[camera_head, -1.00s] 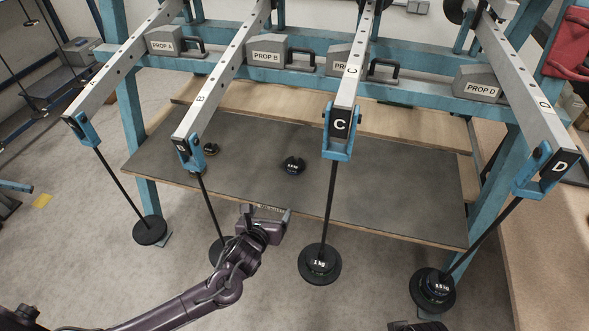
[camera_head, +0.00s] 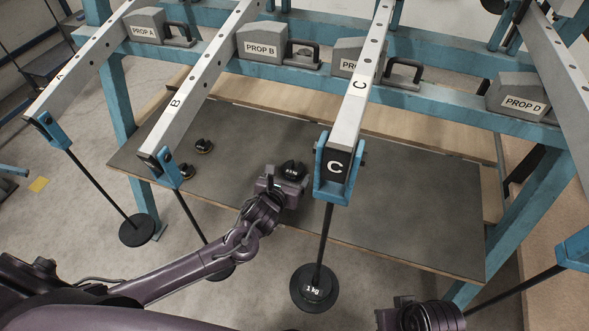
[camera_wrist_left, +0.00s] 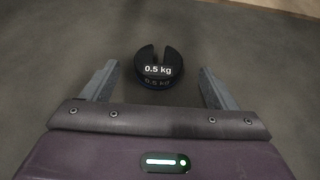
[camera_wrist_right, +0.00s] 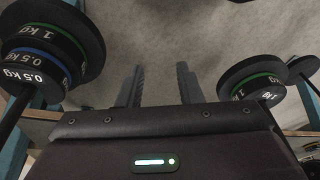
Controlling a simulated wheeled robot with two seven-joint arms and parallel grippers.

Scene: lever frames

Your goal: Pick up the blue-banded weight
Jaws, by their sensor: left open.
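A dark slotted weight marked 0.5 kg (camera_head: 292,171) lies on the grey table top (camera_head: 400,205). In the right wrist view, a hanging stack at left includes a blue-banded 0.5 kg disc (camera_wrist_right: 34,66) beside a green-banded 1 kg disc (camera_wrist_right: 40,33).
Two small dark weights (camera_head: 204,146) (camera_head: 186,170) lie farther left on the table. Beam B (camera_head: 180,120) is to the left. The table's right part is clear.

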